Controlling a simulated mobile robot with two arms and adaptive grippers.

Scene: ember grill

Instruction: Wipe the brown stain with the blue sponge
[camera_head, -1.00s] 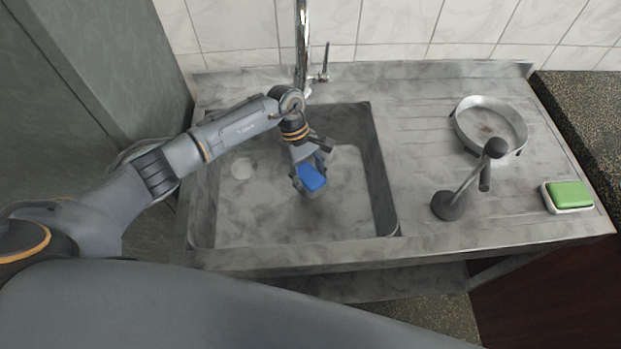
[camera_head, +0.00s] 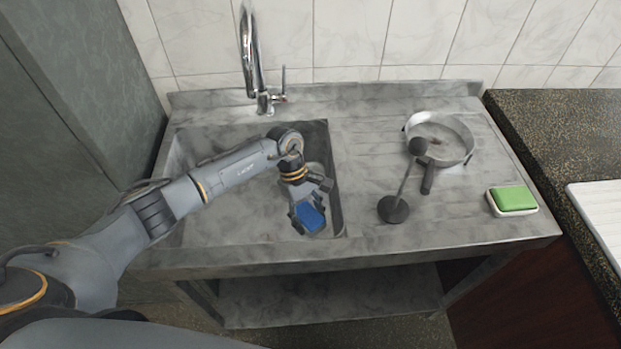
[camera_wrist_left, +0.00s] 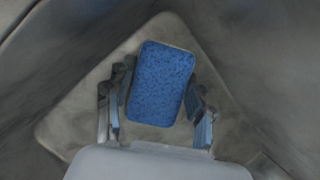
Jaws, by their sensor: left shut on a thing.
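My left gripper (camera_head: 308,207) is shut on the blue sponge (camera_head: 311,218), over the right front part of the sink basin (camera_head: 230,218). In the left wrist view the sponge (camera_wrist_left: 161,84) sits between the two fingers, its broad face toward the camera. I cannot tell whether it touches the basin. A brown mark (camera_head: 432,141) shows inside the round metal pan (camera_head: 466,147) on the drainboard, to the right of the gripper and farther back. The pan's dark handle points toward the front. My right gripper is not in view.
A dark upright tool with a round base (camera_head: 393,209) stands between basin and pan, its knob overlapping the pan's edge. A green sponge (camera_head: 514,198) lies on a white dish at right. The faucet (camera_head: 252,60) rises behind the basin.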

